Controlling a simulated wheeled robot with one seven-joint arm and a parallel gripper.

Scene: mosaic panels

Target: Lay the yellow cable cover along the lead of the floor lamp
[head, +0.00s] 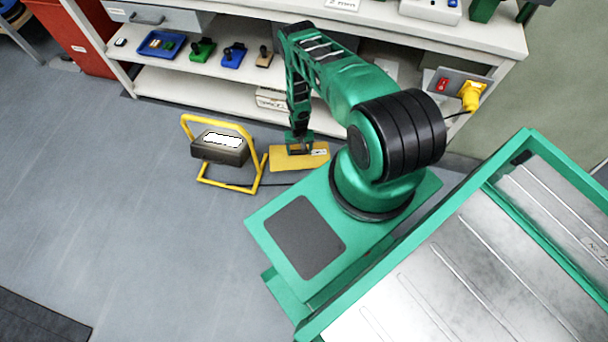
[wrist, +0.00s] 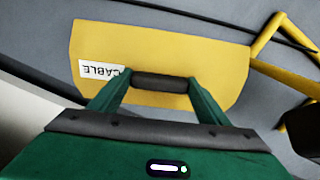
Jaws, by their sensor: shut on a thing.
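The yellow cable cover (head: 284,159) is a flat plate with a white label reading "CABLE". It also shows in the wrist view (wrist: 175,50). My gripper (wrist: 160,82) is shut on the dark bar across the cover; in the head view my gripper (head: 299,146) is over it. Whether the cover touches the floor is unclear. The floor lamp (head: 222,148) stands just left of the cover, a dark head in a yellow tube frame. Its dark lead (head: 270,185) runs along the floor on the near side of the cover, apart from it, then passes behind my arm.
A white shelf unit (head: 210,90) stands close behind the cover, with several small tools and a blue tray (head: 161,44) on it. A yellow plug (head: 471,95) sits at a socket panel on the right. Open grey floor (head: 120,220) lies at left.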

